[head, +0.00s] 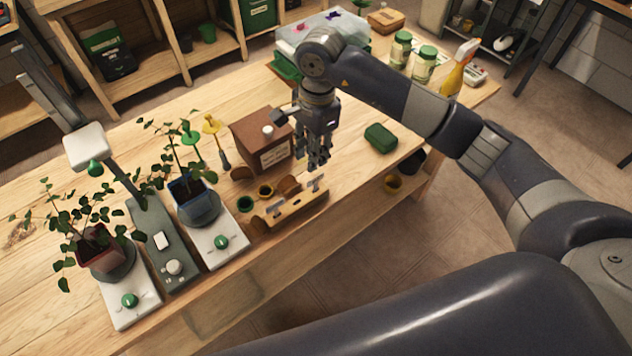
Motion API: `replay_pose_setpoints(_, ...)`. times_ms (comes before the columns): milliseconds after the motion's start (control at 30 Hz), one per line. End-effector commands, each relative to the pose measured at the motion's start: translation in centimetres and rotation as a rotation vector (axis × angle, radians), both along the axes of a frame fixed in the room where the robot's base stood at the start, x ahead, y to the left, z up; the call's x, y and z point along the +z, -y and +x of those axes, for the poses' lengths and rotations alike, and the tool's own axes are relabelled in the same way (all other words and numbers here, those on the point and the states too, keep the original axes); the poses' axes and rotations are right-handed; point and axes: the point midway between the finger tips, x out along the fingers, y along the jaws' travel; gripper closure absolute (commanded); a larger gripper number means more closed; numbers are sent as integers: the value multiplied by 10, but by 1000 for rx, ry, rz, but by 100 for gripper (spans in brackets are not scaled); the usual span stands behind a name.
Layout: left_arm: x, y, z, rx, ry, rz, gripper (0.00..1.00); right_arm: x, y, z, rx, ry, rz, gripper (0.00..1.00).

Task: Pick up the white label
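A slotted wooden holder (297,208) lies near the front edge of the table. Two small pale T-shaped tags stand in it, a left tag (275,211) and a right tag (314,184). A white printed label (275,154) is on the front of a brown box (252,135) behind the holder. I cannot tell which of these is the white label meant. My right gripper (319,165) points down, with its fingers apart and nothing visible between them. It is above the table, right of the box and behind the right tag. My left gripper is not in view.
Two potted plants (193,206) (97,238) stand at the left with a grey device (160,243) between them. A green block (381,138) lies to the right. Table around the green block is clear.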

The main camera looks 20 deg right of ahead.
Motion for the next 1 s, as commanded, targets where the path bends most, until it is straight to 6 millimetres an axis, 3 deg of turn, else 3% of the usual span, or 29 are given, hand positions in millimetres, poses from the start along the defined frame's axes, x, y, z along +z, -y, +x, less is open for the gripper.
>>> replay_pose_setpoints(67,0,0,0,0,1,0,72,3,14,3,2,2,-55,74)
replay_pose_setpoints(167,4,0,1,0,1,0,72,-5,20,3,0,-3,-78,74)
replay_pose_setpoints(400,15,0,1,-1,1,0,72,-41,18,2,0,-2,-75,74)
replay_pose_setpoints(667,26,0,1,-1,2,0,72,-60,14,0,1,-5,-72,74)
replay_pose_setpoints(800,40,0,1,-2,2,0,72,-79,7,-4,1,-6,-71,74)
replay_pose_setpoints(1000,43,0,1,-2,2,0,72,-102,8,-2,0,-1,-73,74)
